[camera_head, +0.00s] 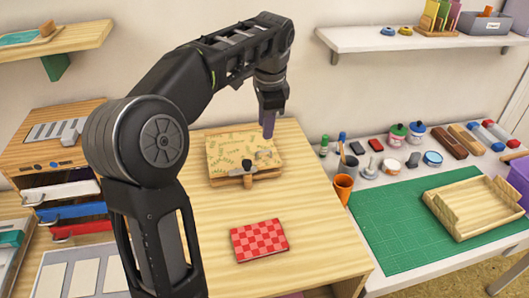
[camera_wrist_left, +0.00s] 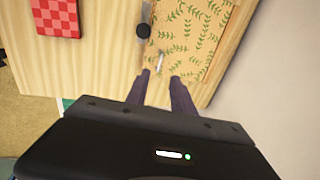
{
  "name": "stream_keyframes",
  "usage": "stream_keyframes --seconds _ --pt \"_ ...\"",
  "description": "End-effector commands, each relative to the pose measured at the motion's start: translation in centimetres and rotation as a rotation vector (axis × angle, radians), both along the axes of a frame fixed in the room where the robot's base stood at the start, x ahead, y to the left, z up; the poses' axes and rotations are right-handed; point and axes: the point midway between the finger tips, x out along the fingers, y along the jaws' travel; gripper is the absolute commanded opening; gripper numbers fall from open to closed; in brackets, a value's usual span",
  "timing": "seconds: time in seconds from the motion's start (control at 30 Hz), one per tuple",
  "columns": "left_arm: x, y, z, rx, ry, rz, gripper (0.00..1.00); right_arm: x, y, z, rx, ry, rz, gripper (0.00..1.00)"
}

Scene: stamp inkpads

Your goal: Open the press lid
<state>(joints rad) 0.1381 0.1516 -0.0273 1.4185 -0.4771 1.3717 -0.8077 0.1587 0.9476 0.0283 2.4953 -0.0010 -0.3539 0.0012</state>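The press (camera_head: 243,152) sits on the light wood table, its flat lid patterned with green leaves. The lid lies down on the base. A black knob (camera_head: 247,163) is at the press's front edge; it also shows in the wrist view (camera_wrist_left: 143,31). A small metal piece (camera_wrist_left: 161,62) shows on the patterned top. My left gripper (camera_head: 268,133) points down over the right side of the press. My right gripper is not in view.
A red checkered block (camera_head: 259,240) lies on the table in front of the press. To the right, a green mat (camera_head: 395,235) holds a wooden tray (camera_head: 474,236). An orange cup (camera_head: 343,187) stands near the table's right edge. Bare wood surrounds the checkered block.

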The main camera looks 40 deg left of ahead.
Motion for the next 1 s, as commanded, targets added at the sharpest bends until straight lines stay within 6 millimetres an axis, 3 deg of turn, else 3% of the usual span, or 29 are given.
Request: stream_keyframes --seconds 0.53,1.0 --pt "0.1 0.1 -1.0 0.000 0.001 0.000 0.29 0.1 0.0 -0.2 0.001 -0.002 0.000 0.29" --pt "0.8 1.1 -7.2 0.000 0.003 0.000 0.29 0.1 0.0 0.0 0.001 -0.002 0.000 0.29"
